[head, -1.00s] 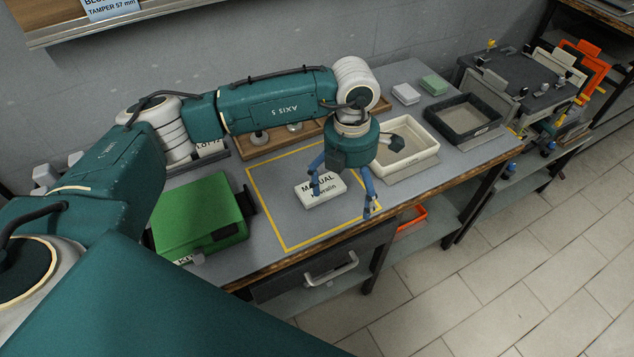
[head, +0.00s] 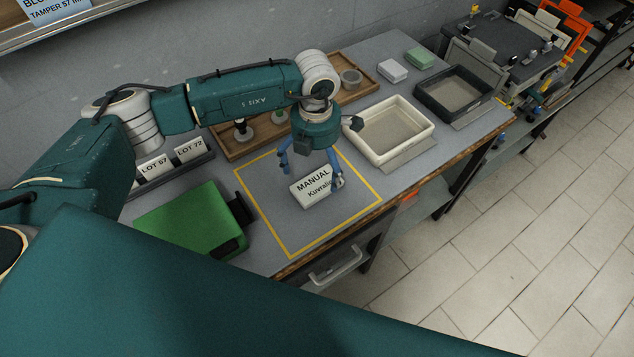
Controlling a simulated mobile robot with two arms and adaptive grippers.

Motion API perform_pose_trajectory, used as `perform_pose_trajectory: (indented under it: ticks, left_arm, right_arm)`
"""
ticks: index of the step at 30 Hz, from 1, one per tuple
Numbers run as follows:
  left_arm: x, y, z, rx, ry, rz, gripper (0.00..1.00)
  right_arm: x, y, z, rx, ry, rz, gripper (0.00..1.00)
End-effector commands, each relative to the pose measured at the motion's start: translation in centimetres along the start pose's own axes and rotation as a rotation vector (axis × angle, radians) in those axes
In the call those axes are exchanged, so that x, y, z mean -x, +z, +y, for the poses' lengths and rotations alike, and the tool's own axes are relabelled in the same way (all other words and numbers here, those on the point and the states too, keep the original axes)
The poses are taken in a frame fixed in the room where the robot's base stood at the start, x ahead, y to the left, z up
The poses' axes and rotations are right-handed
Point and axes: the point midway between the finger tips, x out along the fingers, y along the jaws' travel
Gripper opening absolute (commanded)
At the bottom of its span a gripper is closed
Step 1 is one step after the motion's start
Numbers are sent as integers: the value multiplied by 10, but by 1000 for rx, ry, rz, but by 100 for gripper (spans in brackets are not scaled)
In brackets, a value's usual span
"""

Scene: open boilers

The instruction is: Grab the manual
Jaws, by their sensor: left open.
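The manual (head: 312,190) is a small white block with black lettering reading "MANUAL" and a partly hidden word below. It lies inside the yellow taped square (head: 289,253) on the grey bench. My left gripper (head: 312,178), with blue fingers, points down right over the manual. Its fingers are spread, one near the manual's upper left side and one at its right end. I cannot tell whether the fingers touch it. My right gripper is not in view.
A green box (head: 190,222) stands left of the square. A wooden tray (head: 236,150) lies behind. A cream bin (head: 432,128) and a dark bin (head: 488,92) stand to the right. LOT cards (head: 155,166) stand at back left. The bench's front edge has a drawer handle (head: 336,266) below.

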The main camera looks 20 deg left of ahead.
Motion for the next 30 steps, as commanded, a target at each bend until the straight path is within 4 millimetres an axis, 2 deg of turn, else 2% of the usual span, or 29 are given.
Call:
perform_pose_trajectory:
  ticks: [6, 10, 19, 27, 30]
  left_arm:
    - [-27, 5, 3, 2, -1, 4, 99]
    - [-44, 5, 3, 1, -1, 3, 99]
    - [-51, 6, 3, 0, 1, 0, 99]
    - [-51, 6, 4, 0, 1, 0, 47]
    - [-50, 6, 4, 1, 1, 0, 47]
  right_arm:
    - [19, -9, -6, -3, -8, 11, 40]
    - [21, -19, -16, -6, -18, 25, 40]
    - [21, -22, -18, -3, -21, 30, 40]
    - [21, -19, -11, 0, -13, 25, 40]
    - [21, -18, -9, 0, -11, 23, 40]
